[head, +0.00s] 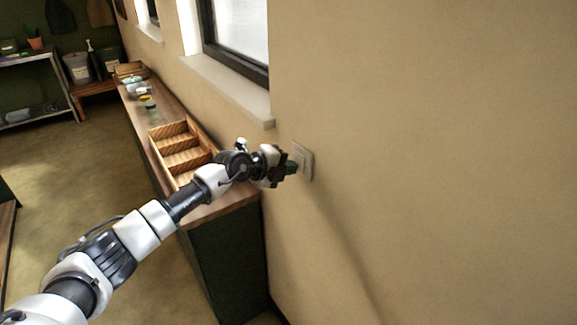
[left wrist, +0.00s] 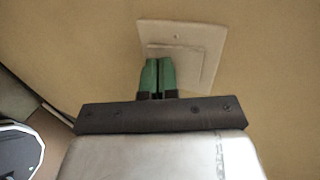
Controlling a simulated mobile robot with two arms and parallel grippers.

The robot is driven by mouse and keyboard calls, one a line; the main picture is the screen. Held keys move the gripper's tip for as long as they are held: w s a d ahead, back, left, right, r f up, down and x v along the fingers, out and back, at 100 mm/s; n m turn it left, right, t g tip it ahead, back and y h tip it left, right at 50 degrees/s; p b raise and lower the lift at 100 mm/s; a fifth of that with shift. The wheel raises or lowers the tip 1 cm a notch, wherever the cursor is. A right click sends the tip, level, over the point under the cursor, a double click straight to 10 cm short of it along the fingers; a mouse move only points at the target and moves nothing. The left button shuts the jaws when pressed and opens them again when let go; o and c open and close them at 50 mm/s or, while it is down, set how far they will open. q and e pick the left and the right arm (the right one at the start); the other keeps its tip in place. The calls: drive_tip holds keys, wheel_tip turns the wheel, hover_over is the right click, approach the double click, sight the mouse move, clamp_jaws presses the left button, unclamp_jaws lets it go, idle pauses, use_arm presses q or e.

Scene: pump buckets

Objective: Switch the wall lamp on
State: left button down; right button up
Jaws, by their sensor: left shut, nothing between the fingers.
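A pale, square wall switch (head: 303,161) is set in the beige wall, just past the right end of the counter. It also shows in the left wrist view (left wrist: 205,42), as a plate with a raised rocker in its middle. My left gripper (head: 292,167) is shut and empty, with its green fingertips right at the switch. In the left wrist view the closed fingertips (left wrist: 158,74) overlap the lower left part of the plate. I cannot tell whether they touch it. The lamp itself is not in view. My right gripper is not in view.
A wooden counter (head: 228,200) runs along the wall under a window (head: 240,35) with a projecting sill (head: 228,88). A wooden compartment tray (head: 180,148) stands on it, close to my left arm. Buckets (head: 78,68) stand at the far back. The floor (head: 80,170) left of the counter is clear.

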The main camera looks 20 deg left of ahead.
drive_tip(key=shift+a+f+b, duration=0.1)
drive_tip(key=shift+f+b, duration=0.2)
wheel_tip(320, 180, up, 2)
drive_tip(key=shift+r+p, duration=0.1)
drive_tip(key=shift+p, duration=1)
